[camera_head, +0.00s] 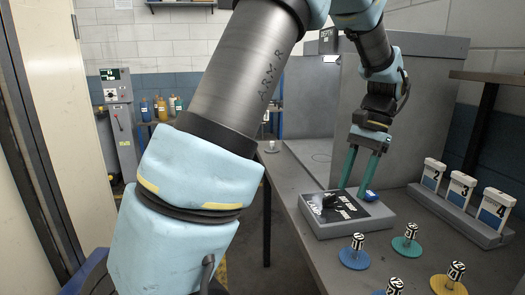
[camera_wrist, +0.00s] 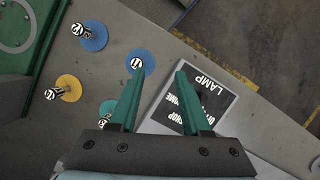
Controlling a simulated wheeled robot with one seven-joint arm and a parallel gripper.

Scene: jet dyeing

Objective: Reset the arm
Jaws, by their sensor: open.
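My gripper (camera_head: 357,186) hangs with its two teal fingers pointing down over the far part of the grey lamp plate (camera_head: 345,226). The fingers are apart with nothing between them, and they also show in the wrist view (camera_wrist: 158,76). The plate carries a black label with white lettering, including "LAMP", seen in the wrist view (camera_wrist: 202,80). A small blue piece (camera_head: 369,196) shows beside the right fingertip in the head view; whether they touch is unclear. My arm is bent, reaching forward over the bench.
Blue (camera_head: 354,258), teal (camera_head: 411,246) and yellow (camera_head: 449,285) discs with marked knobs stand nearby on the grey bench (camera_head: 300,180). A rack (camera_head: 455,213) with numbered bottles stands right. A tall grey panel (camera_head: 425,110) rises behind the gripper. The floor lies left of the bench.

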